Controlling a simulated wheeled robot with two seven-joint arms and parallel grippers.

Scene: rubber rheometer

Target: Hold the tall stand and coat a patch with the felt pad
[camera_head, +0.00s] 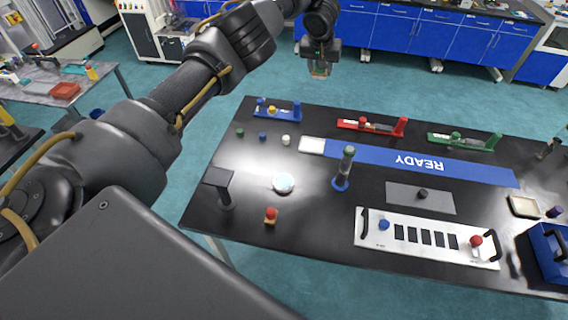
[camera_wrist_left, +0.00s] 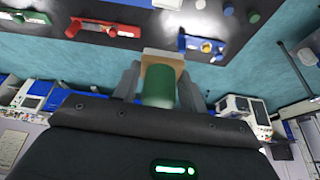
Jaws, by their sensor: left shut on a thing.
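My left gripper (camera_head: 320,70) is held in the air beyond the table's far edge. In the left wrist view its two fingers (camera_wrist_left: 160,82) are shut on the green handle (camera_wrist_left: 159,88) of the felt pad, whose pale tan block (camera_wrist_left: 163,57) shows past the fingertips. Which surface is the patch, I cannot tell. My right gripper is not seen.
Red (camera_head: 372,127), green (camera_head: 464,141) and blue (camera_head: 278,111) racks line the table's far side. A white panel (camera_head: 425,237) with buttons lies in front. A round pale disc (camera_head: 283,183) and a black stand (camera_head: 219,184) are left. Bare tabletop (camera_head: 310,230) lies between.

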